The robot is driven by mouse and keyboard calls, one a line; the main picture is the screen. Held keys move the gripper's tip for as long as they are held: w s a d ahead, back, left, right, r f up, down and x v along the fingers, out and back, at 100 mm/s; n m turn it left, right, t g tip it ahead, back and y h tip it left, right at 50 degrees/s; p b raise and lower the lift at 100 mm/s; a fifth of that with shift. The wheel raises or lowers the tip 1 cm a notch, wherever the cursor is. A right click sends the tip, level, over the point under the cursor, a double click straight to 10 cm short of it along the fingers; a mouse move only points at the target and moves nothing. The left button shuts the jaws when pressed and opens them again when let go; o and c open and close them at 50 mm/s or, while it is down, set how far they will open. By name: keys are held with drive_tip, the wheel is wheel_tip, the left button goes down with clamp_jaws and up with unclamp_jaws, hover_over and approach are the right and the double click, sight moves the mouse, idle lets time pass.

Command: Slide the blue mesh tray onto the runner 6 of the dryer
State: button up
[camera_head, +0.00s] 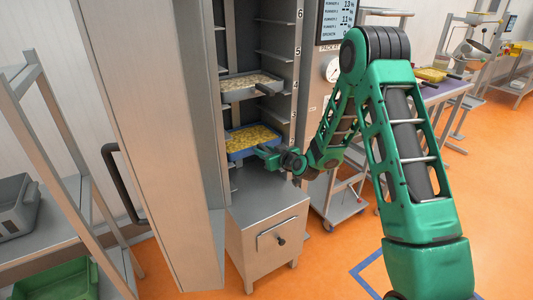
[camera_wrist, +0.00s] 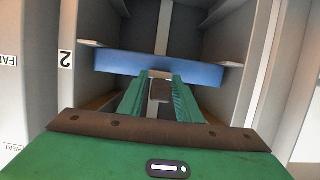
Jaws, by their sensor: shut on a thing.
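The blue mesh tray (camera_head: 240,155), filled with yellow pieces, is inside the open dryer (camera_head: 222,45), low in the cabinet, below the grey tray. Its blue front wall shows in the wrist view (camera_wrist: 200,73), close to a label reading 2. My gripper (camera_head: 266,152) is at the tray's front. In the wrist view its green fingers (camera_wrist: 160,92) are shut on a dark handle at the middle of that front wall. Runner 6 is near the label 6 (camera_head: 300,14), high in the cabinet; the runners there look empty. The tray's far side is hidden in the wrist view.
A grey tray (camera_head: 238,95) with pale contents sits above the blue tray, near label 4. The dryer door (camera_head: 145,120) stands open at left. A metal cabinet (camera_head: 265,225) stands below, a shelf rack (camera_head: 60,110) at left.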

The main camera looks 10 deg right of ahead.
drive_tip(key=shift+o, duration=1.1)
clamp_jaws()
drive_tip(key=shift+r, duration=0.8)
drive_tip(key=shift+s, duration=0.1)
drive_tip(key=shift+s+d, duration=0.25)
drive_tip(key=shift+s, duration=0.55)
drive_tip(key=shift+s+d, duration=0.3)
drive_tip(key=shift+s, duration=0.45)
drive_tip(key=shift+s+d, duration=0.25)
drive_tip(key=shift+s, duration=0.55)
